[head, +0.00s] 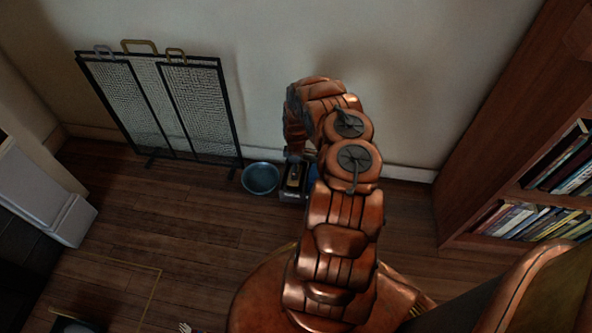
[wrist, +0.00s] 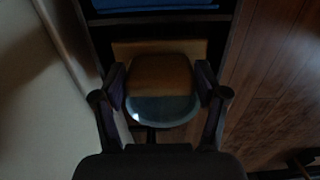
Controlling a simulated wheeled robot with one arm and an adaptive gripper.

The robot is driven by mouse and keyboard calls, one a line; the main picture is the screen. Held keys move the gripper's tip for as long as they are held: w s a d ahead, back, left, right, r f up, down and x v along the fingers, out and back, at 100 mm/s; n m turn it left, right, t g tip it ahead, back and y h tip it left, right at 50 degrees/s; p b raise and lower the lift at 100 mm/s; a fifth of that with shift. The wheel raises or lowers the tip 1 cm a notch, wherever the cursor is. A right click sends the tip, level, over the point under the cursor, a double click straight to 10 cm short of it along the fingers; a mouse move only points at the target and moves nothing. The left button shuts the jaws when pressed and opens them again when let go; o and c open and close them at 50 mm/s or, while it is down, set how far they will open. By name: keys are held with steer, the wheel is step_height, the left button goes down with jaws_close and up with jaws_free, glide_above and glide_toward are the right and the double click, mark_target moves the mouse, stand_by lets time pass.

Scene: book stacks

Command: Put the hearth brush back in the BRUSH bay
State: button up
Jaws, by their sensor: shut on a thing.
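In the head view my gripper (head: 294,158) points down over a small dark stand (head: 292,197) on the floor by the wall. In the wrist view the dark frame of the stand (wrist: 228,38) surrounds the brush, and a blue thing (wrist: 155,5) lies at the top. No BRUSH label can be read, and I cannot tell how deep the brush sits.
A blue-grey bowl (head: 261,178) stands on the floor just left of the stand. A black mesh fire screen (head: 160,108) leans farther left along the wall. A bookcase (head: 490,130) stands at the right. The wooden floor (head: 150,210) at the left is mostly clear.

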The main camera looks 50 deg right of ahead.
steer(key=shift+f, duration=0.1)
steer(key=o, duration=1)
steer(key=s+a+r+m+p, duration=0.1)
steer(key=a+r, duration=0.1)
steer(key=r, duration=0.8)
steer(key=a+r+m+g+p, duration=0.1)
steer(key=a+r+p, duration=0.15)
steer(key=r, duration=0.65)
steer(key=s+a+r+m+p, duration=0.1)
steer(key=a+r, duration=0.1)
steer(key=r, duration=0.8)
steer(key=s+a+r+m+g, duration=0.1)
steer(key=s+a+r, duration=0.2)
steer(key=a+r, duration=0.4)
steer(key=s+a+r+m, duration=0.1)
steer(key=s+a+r, duration=0.2)
steer(key=a+r, duration=0.35)
steer(key=shift+m+g, duration=0.9)
steer(key=s+a+r, duration=0.3)
steer(key=s+a, duration=0.3)
steer(key=s, duration=0.2)
steer(key=s+a+r, duration=0.4)
steer(key=s+a, duration=0.2)
steer(key=s, duration=0.1)
steer(key=s+a+r, duration=0.4)
steer(key=s+a, duration=0.2)
steer(key=s, duration=0.2)
steer(key=shift+s+r, duration=0.15)
steer(key=shift+s, duration=0.15)
